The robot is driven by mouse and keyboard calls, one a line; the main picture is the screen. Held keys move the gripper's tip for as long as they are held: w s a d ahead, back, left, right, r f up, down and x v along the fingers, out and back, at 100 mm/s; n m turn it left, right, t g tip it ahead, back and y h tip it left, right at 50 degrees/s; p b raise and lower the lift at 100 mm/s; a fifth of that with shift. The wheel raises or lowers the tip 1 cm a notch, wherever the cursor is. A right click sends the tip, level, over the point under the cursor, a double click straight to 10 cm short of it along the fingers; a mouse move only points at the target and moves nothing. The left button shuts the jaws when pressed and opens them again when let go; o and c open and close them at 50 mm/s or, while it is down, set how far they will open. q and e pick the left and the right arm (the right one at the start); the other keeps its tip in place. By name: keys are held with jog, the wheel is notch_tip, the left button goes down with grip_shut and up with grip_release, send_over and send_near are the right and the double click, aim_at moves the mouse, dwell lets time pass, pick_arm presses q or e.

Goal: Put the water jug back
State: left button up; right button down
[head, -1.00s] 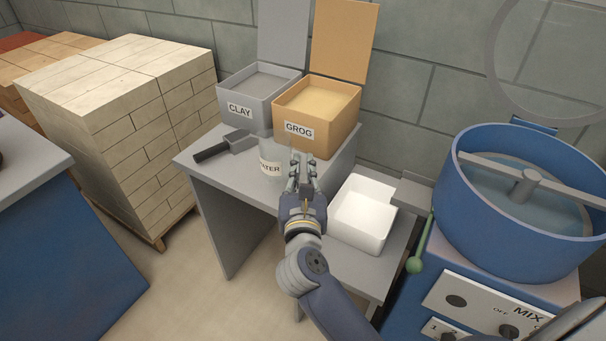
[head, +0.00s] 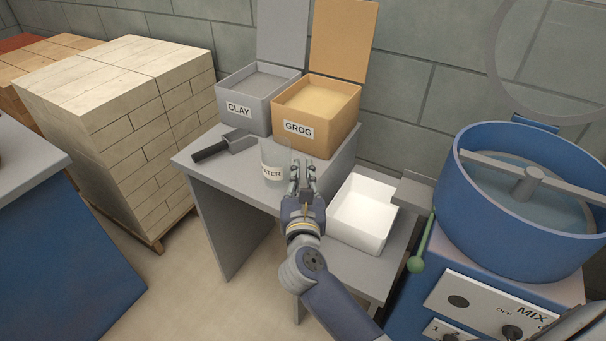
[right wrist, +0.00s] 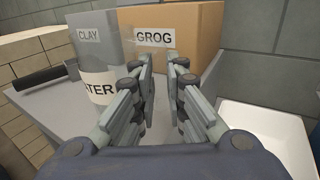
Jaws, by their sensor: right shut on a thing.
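The water jug (head: 274,160) is a clear upright vessel with a white label. It is at the front of the grey table (head: 225,176), before the grog box (head: 318,112). In the right wrist view the jug (right wrist: 98,62) is just left of my fingers, its label partly cut off by them. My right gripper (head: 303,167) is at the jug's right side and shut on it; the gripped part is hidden. In the right wrist view the fingers of my right gripper (right wrist: 162,62) point at the grog box. Whether the jug touches the table is unclear. My left gripper is out of view.
The clay box (head: 258,95) stands behind, with a dark-handled scoop (head: 225,145) in front of it. A white bin (head: 363,213) is on a lower shelf at right, beside the blue mixer (head: 510,200). Free tabletop lies left of the jug.

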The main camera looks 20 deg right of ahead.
jog(key=shift+f, duration=0.1)
jog(key=c, duration=1.6)
grip_release()
jog(key=shift+c, duration=0.2)
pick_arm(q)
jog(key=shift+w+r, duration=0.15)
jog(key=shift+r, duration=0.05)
pick_arm(e)
jog(key=shift+r, duration=0.2)
jog(key=v, duration=0.4)
jog(key=shift+s+a+f, duration=0.15)
jog(key=shift+s+f, duration=0.05)
jog(key=shift+s, duration=0.1)
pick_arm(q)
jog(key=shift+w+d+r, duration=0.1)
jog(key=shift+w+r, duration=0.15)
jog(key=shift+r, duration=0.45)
pick_arm(e)
jog(key=v, duration=0.7)
jog(key=shift+s, duration=0.15)
